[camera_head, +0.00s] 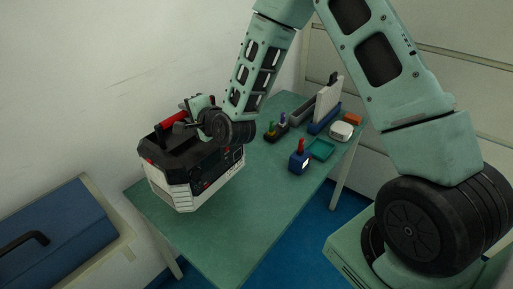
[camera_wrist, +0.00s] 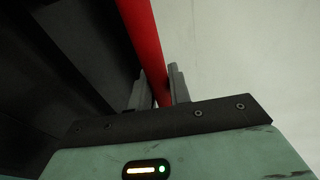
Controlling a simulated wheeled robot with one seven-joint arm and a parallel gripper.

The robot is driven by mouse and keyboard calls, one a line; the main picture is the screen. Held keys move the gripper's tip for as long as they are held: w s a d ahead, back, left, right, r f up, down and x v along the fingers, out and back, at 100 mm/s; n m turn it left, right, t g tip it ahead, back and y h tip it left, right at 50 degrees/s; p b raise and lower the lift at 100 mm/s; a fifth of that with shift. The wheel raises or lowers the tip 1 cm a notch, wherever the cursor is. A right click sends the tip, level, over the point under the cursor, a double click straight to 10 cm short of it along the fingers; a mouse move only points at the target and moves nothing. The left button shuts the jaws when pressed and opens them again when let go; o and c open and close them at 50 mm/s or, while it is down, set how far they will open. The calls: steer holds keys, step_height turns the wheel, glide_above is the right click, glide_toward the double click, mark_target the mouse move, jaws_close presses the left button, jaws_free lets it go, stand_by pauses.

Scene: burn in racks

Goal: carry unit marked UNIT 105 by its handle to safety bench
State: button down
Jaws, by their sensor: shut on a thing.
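A black and white boxy unit (camera_head: 188,178) with a red handle (camera_head: 172,122) is at the left end of a green-topped bench (camera_head: 240,230). I cannot read a unit number on it. My gripper (camera_head: 195,112) is at the top of the unit, shut on the red handle. In the wrist view, the red handle (camera_wrist: 142,40) runs between the two grey fingers of my gripper (camera_wrist: 158,90). The unit looks upright, over the bench top. I cannot tell whether its base touches the bench. Its underside is hidden.
At the bench's far end are a blue block with a red top (camera_head: 299,160), a teal tray (camera_head: 321,149), a white rounded device (camera_head: 341,130) and an upright white panel (camera_head: 328,102). A blue case (camera_head: 50,240) stands at lower left. The bench's front middle is clear.

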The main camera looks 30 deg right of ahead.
mark_target(193, 134)
steer(key=shift+w+d+r, duration=0.25)
steer(key=shift+w+r, duration=0.1)
steer(key=shift+r, duration=0.3)
steer(key=shift+w+f+m+h, duration=0.1)
steer(key=shift+m+h, duration=0.2)
steer(key=shift+h, duration=0.1)
steer(key=shift+t, duration=0.3)
steer(key=shift+w+d+f+p, duration=0.1)
steer(key=shift+f+p, duration=1.55)
steer(key=shift+f, duration=3.15)
steer(key=c, duration=1.3)
jaws_free()
steer(key=shift+s+f, duration=0.2)
steer(key=shift+f, duration=0.1)
